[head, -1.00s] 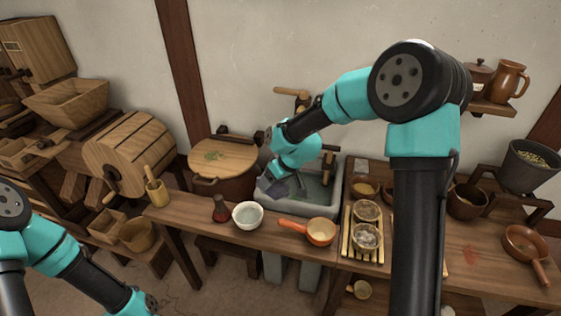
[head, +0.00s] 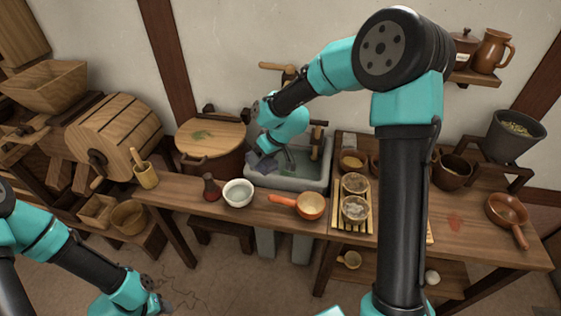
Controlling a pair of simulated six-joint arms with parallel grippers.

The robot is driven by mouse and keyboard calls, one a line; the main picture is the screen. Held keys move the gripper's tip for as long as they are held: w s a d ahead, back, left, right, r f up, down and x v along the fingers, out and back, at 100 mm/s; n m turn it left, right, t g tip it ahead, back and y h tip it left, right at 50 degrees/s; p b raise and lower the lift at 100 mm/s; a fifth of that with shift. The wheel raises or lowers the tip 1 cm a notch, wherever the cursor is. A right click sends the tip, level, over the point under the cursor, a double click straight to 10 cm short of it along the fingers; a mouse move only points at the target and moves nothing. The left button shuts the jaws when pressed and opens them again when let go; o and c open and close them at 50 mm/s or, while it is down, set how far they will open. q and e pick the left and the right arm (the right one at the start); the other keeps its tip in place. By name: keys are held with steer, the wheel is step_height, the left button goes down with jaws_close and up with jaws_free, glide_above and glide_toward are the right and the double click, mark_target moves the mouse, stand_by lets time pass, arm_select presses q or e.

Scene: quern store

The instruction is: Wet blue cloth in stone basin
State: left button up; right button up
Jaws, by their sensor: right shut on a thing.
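The grey stone basin (head: 286,184) is set in the back of the wooden bench, with water visible inside. My right gripper (head: 279,160) reaches down over the basin's left back part. I cannot tell whether the cloth touches the water.
A lidded wooden tub (head: 211,137) stands just left of the basin. A slatted rack with jars (head: 354,208) stands to the right.

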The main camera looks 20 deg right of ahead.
steer(key=w+d+f+t, duration=0.1)
steer(key=w+d+f, duration=0.4)
steer(key=w+d, duration=0.8)
steer(key=shift+w+d+f, duration=0.2)
steer(key=shift+w+d, duration=0.05)
steer(key=shift+d, duration=0.35)
steer(key=shift+f, duration=0.2)
steer(key=shift+f, duration=6.95)
steer(key=shift+r, duration=0.1)
step_height(320, 180, up, 12)
